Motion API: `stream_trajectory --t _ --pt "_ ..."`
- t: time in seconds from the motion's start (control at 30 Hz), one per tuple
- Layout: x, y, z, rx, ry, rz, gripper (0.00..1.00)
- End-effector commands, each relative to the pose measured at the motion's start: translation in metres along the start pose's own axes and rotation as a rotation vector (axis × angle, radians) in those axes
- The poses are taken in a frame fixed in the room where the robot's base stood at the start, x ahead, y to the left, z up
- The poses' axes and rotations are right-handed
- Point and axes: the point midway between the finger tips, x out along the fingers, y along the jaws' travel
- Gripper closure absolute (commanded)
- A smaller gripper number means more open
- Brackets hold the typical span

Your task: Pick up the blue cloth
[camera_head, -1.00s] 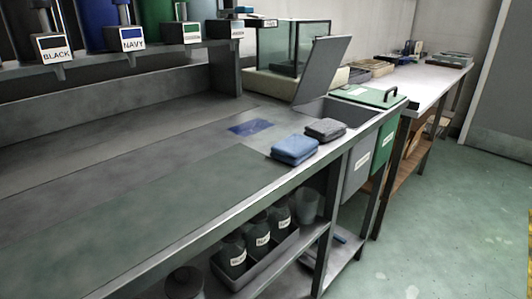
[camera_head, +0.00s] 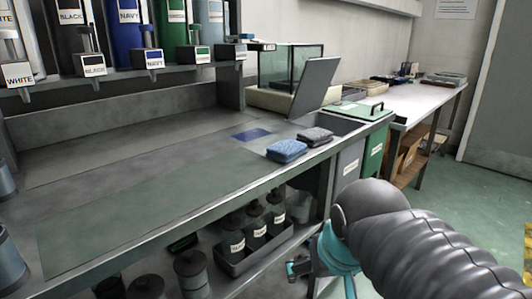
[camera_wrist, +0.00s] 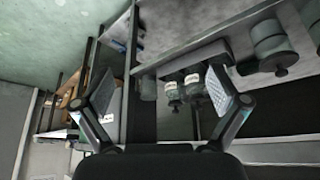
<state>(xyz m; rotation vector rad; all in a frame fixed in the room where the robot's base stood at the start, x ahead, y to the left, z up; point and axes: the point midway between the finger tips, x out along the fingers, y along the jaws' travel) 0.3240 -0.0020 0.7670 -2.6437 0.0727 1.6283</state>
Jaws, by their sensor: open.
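The blue cloth (camera_head: 287,151) lies folded on the bench top (camera_head: 150,190) near its front edge, in the head view. A folded dark grey cloth (camera_head: 315,136) lies just behind and right of it, close against it. My gripper (camera_wrist: 162,90) is open and empty in the wrist view, its two fingers wide apart. In the head view its teal part shows at the lower middle, below and in front of the bench edge, apart from the blue cloth. The fingertips are hard to make out there. I cannot see the blue cloth in the wrist view.
A lower shelf holds dark bottles in a tray (camera_head: 245,258). A raised grey lid (camera_head: 315,88) stands behind the cloths; a green lidded bin (camera_head: 362,110) is to the right. A flat blue patch (camera_head: 251,134) lies left of the cloths. Labelled dispensers line the back. The bench's middle is clear.

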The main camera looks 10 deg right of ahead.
Motion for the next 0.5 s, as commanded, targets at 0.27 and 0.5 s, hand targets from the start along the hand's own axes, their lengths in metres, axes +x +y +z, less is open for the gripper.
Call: stream_trajectory --t 0.27,0.5 --pt "-0.056 -0.01 -0.12 0.148 -0.054 0.073 0.02" --pt "-0.09 -0.023 -0.209 0.313 -0.08 0.159 0.02"
